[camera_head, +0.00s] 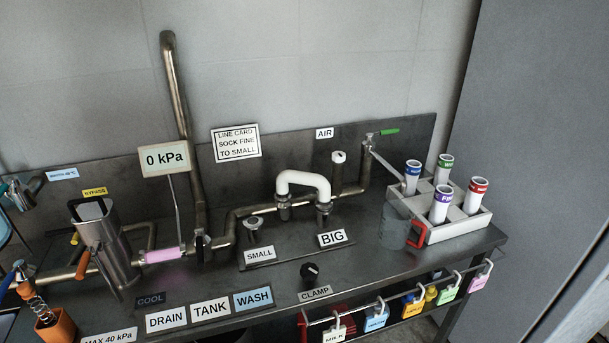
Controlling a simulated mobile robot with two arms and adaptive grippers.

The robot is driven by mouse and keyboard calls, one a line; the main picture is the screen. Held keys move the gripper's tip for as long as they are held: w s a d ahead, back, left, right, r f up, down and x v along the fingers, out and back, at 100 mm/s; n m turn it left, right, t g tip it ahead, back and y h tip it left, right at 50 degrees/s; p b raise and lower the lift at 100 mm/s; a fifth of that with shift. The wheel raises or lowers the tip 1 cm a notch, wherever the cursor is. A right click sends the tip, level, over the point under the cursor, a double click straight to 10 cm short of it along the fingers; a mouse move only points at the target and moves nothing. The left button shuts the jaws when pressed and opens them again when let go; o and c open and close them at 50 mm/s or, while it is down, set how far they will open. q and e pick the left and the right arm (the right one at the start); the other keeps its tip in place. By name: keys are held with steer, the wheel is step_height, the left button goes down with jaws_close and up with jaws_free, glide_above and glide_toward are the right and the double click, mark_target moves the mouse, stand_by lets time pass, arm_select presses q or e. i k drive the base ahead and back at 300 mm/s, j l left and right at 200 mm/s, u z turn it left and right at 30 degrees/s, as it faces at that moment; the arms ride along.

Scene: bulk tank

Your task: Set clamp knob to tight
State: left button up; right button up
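The clamp knob (310,272) is a small black knob on the dark metal bench, near the front and right of the middle. A pale mark shows on its top, but it is too small to read the setting. The CLAMP label (315,293) lies just in front of it. No "tight" marking can be made out. Neither of my grippers is in view, and nothing touches the knob.
A white U-shaped pipe (303,181) stands behind the knob, between the SMALL (260,255) and BIG (332,239) labels. A clear jug (394,228) and a white rack (462,231) of tubes stand right. Padlocks hang along the front edge. The bench around the knob is clear.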

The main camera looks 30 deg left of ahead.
mark_target(310, 272)
steer(key=k+l+u, duration=0.15)
steer(key=u, duration=0.35)
steer(key=k+u, duration=0.2)
steer(key=u, duration=0.3)
steer(key=k+u, duration=0.2)
steer(key=u, duration=0.25)
